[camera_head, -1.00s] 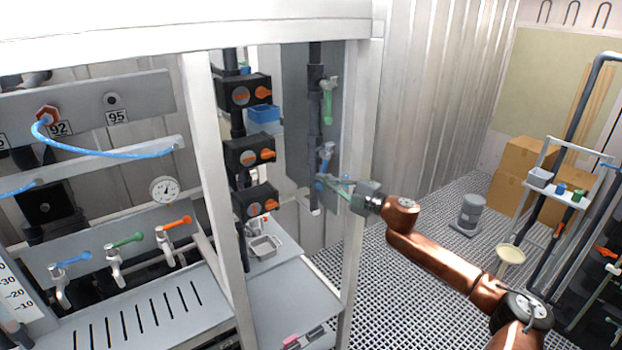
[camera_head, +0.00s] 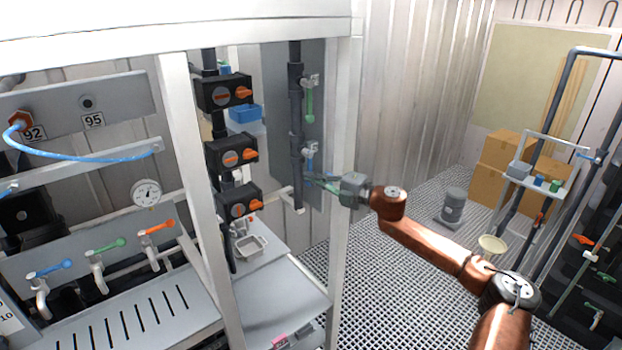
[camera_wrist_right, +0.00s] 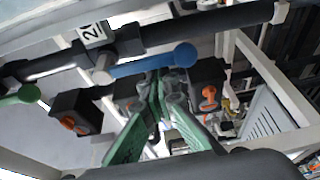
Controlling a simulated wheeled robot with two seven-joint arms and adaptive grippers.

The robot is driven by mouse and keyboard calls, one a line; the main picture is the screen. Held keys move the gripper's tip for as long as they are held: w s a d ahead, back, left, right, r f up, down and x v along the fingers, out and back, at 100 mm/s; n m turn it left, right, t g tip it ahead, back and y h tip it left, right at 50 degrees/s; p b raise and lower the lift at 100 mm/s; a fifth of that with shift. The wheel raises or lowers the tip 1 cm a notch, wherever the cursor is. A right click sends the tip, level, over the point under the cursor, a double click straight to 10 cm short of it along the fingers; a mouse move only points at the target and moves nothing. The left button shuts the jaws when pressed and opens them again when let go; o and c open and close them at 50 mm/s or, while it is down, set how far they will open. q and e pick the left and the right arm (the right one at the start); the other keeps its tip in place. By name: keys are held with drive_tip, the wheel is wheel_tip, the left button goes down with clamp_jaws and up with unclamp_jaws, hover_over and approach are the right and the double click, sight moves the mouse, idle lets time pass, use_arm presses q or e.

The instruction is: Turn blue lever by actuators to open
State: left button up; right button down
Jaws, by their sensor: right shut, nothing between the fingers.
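The blue lever (camera_head: 309,160) is on a small valve on the dark vertical pipe, right of the black actuators (camera_head: 230,152) with orange knobs. In the right wrist view the blue lever (camera_wrist_right: 155,62) stretches across just beyond the fingertips. My right gripper (camera_head: 308,180) has green fingers and is just below the lever in the head view. It also shows in the right wrist view (camera_wrist_right: 163,82), shut and empty, with its tips very close to the lever. I cannot tell if they touch it. My left gripper is out of view.
A green lever (camera_head: 310,105) hangs higher on the same pipe. A white frame post (camera_head: 343,130) stands close to my right gripper. A row of taps with blue, green and orange handles (camera_head: 100,250) is at the lower left.

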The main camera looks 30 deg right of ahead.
drive_tip(key=s+b, duration=0.3)
drive_tip(key=s, duration=0.6)
drive_tip(key=shift+s, duration=0.25)
idle(0.4)
drive_tip(key=shift+d, duration=0.1)
